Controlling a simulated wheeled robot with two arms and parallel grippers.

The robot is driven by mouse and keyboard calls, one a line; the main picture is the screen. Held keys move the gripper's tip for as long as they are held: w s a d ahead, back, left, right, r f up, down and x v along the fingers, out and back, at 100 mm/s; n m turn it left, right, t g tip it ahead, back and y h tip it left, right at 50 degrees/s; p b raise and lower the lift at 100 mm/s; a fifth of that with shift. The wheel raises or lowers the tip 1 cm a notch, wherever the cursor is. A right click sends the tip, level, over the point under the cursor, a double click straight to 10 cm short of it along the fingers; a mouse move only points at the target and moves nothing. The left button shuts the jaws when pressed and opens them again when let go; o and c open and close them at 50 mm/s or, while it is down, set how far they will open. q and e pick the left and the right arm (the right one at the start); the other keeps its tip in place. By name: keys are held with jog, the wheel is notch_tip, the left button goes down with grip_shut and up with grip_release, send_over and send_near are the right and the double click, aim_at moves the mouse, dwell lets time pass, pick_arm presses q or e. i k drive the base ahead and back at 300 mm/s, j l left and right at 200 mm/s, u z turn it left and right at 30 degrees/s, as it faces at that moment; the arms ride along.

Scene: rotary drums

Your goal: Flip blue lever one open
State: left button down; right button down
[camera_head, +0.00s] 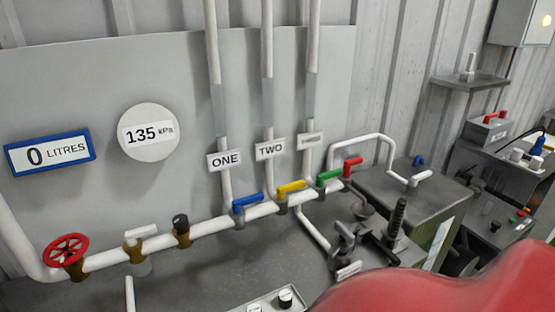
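The blue lever (248,202) sits on the white horizontal pipe (207,228), at the foot of the vertical pipe labelled ONE (224,160). Its handle lies nearly in line with the horizontal pipe, tilted slightly up to the right. The yellow lever (291,187) beside it is under the label TWO (270,149), and a green lever (329,176) and a red lever (353,166) follow to the right. Neither of my grippers is in view. Nothing touches the blue lever.
A red hand wheel (66,250) is on the pipe's left end. A gauge (149,132) reads 135 kPa and a blue-framed display (50,153) reads 0 LITRES. A large red rounded surface (450,285) fills the lower right. A grey box (395,190) stands right of the pipes.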

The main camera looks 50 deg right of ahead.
aim_at(237, 206)
jog(key=z, duration=1.4)
